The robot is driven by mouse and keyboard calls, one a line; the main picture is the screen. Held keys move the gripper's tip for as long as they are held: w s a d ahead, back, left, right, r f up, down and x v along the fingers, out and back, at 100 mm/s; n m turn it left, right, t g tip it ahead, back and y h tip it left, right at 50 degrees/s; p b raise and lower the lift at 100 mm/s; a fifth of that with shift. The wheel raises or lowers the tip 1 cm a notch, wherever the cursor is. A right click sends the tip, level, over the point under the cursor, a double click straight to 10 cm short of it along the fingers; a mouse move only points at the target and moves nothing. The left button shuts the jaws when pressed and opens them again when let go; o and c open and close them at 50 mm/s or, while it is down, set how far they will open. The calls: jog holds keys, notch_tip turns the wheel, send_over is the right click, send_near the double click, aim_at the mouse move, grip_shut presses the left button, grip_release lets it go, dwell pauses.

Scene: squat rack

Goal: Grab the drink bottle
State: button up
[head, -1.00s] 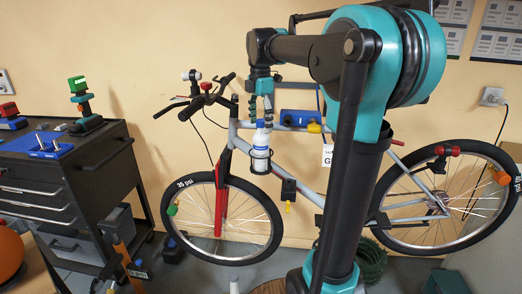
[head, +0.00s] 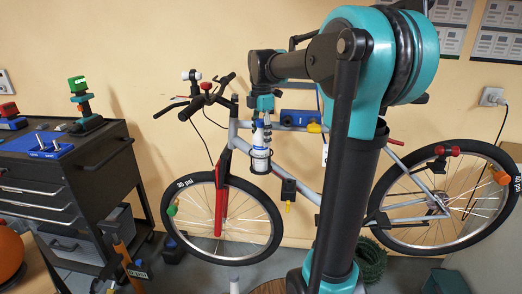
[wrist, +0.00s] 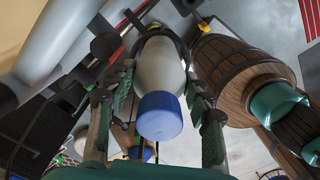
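The drink bottle (head: 258,141) is white with a blue cap and stands nearly upright in a black cage (head: 259,164) on the bicycle frame. In the wrist view the bottle (wrist: 159,72) shows cap-first, with its blue cap towards the camera. My gripper (head: 262,123) points down over the bottle's top in the head view. In the wrist view its two dark green fingers stand on either side of the bottle, with gaps beside the cap. The gripper is open and holds nothing. Contact farther up the fingers cannot be told.
A blue box (head: 299,118) hangs just right of my gripper. A dark tool cabinet (head: 98,165) stands at the left. A wooden barrel (wrist: 232,75) shows in the wrist view.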

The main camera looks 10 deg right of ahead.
grip_shut()
jog(key=shift+r, duration=0.1)
